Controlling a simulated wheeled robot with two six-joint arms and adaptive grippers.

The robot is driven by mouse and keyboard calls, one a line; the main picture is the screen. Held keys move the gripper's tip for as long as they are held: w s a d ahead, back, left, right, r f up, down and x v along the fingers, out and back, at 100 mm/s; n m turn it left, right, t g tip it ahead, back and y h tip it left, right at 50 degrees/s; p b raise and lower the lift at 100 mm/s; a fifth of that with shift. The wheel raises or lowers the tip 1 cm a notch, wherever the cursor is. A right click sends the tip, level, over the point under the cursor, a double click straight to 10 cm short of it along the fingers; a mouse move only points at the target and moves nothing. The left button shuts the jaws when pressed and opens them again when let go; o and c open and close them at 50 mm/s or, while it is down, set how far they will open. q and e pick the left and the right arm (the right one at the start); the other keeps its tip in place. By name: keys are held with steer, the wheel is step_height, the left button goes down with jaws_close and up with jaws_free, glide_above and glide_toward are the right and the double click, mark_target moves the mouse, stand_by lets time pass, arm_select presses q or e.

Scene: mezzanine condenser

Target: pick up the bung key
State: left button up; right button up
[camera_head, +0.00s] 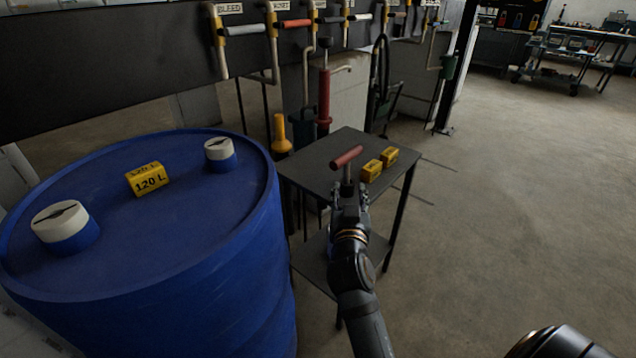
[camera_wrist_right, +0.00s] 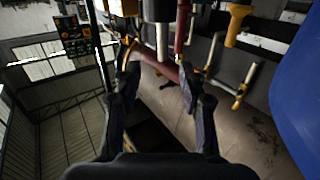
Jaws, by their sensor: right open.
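The bung key (camera_head: 346,158) is a T-shaped tool with a red cross handle and a grey shaft. It stands upright at the small dark table (camera_head: 318,151). My right gripper (camera_head: 350,191) is in front of it and hides its lower part. In the right wrist view the red handle (camera_wrist_right: 158,66) crosses the gap between the two open fingers of the right gripper (camera_wrist_right: 160,76). I cannot tell whether a finger touches it. My left gripper is not in view.
Two yellow blocks (camera_head: 371,170) (camera_head: 389,156) lie on the table right of the key. A large blue drum (camera_head: 215,270) with white-topped caps stands at left. A dark panel with labelled pipes and valves (camera_head: 120,75) runs behind.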

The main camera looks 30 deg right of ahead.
mark_target(347, 173)
steer(key=x, duration=1)
steer(key=shift+d+r, duration=0.15)
steer(key=shift+r, duration=0.25)
steer(key=shift+c, duration=0.4)
jaws_close()
